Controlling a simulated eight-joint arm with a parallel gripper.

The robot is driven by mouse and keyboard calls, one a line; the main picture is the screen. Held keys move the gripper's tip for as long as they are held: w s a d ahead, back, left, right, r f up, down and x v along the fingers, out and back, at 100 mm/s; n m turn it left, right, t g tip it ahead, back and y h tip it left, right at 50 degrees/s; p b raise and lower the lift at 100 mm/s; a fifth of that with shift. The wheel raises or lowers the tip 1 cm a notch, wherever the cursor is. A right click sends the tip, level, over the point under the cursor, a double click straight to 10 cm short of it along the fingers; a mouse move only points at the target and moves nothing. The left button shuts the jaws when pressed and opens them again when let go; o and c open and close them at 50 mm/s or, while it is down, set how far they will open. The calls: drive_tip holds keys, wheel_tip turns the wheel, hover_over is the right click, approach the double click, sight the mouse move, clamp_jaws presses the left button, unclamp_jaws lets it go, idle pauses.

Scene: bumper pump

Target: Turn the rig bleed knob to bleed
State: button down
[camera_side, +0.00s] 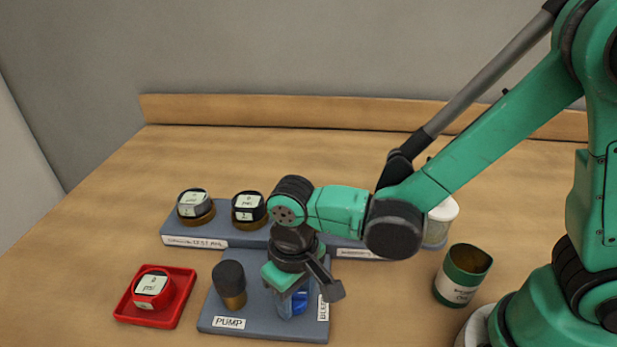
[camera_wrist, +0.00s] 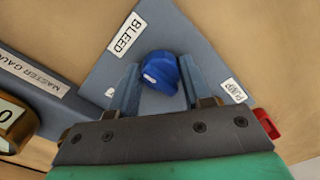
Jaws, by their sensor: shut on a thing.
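The blue bleed knob (camera_wrist: 158,68) sits on the grey-blue rig plate (camera_wrist: 98,68) between my gripper's (camera_wrist: 160,74) two fingers in the wrist view. A white mark shows on the knob's lower left part. The plate carries a BLEED label (camera_wrist: 124,35) and a PUMP label (camera_wrist: 235,90). In the side view my gripper (camera_side: 291,298) points down over the knob (camera_side: 299,305), which is partly hidden by the fingers. My gripper is shut on the knob.
A black-topped pump cylinder (camera_side: 229,280) stands left of my gripper on the plate. A red tray (camera_side: 182,304) holds a red gauge (camera_side: 153,288). Behind, a long grey-blue stand (camera_side: 244,243) holds two dark gauges. A green cup (camera_side: 463,275) stands at right.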

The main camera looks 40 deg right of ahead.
sight(296, 294)
drive_tip(key=shift+m, duration=0.3)
drive_tip(key=shift+c, duration=1.9)
unclamp_jaws()
drive_tip(key=shift+r, duration=2.8)
